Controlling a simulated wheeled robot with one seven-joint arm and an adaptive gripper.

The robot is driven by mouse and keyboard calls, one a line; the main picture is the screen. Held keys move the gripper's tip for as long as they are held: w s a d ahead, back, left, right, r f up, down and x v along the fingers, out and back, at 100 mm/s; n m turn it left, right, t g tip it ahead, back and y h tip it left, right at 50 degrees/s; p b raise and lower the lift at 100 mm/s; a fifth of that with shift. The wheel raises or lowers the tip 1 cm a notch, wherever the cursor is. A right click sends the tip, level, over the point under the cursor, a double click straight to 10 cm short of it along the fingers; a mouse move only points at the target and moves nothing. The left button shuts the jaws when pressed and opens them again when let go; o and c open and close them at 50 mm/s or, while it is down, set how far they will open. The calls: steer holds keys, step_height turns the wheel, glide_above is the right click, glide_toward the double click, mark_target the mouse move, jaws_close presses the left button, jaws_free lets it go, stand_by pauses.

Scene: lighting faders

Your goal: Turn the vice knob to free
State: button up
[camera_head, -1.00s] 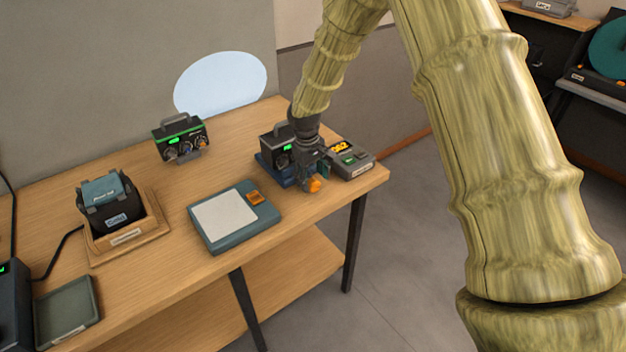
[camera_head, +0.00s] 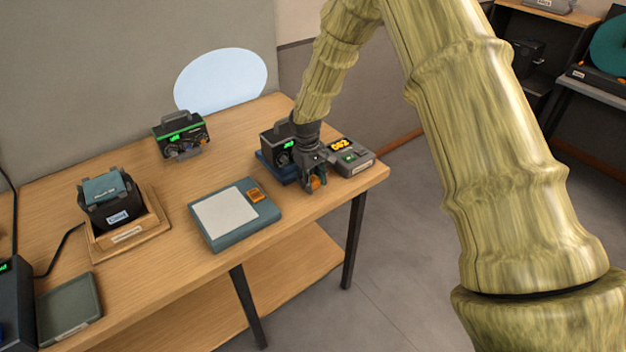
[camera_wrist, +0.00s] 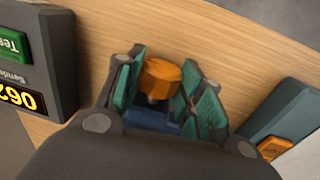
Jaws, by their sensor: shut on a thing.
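The orange vice knob (camera_wrist: 161,78) sits between the teal-padded fingers of my gripper (camera_wrist: 165,92) in the wrist view. In the head view the knob (camera_head: 316,184) shows low between the fingers of my gripper (camera_head: 317,180), which is shut on it. The blue vice (camera_head: 270,169) is on the table under a dark device with a handle and a green display (camera_head: 276,141). My gripper and wrist hide part of the vice and the device front. The knob's angle and any marking on it cannot be read.
A grey meter with an orange display (camera_head: 355,164) stands close right of my gripper. A teal pad with an orange button (camera_head: 247,222) lies to the left. Another device (camera_head: 181,134) stands further back. The table's front edge is near.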

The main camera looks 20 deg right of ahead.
steer(key=shift+s+a+f+t+h+b, duration=0.1)
steer(key=shift+t+h+b, duration=0.1)
steer(key=shift+h+b, duration=0.35)
steer(key=shift+s+a+f+t+h+b, duration=0.1)
steer(key=shift+t+h+b, duration=0.1)
steer(key=shift+h+b, duration=0.35)
steer(key=shift+w+r+h, duration=0.1)
steer(key=shift+h, duration=0.3)
steer(key=o, duration=1)
steer(key=shift+r, duration=0.15)
steer(key=v, duration=1.1)
steer(key=shift+r, duration=0.35)
steer(key=shift+a, duration=0.1)
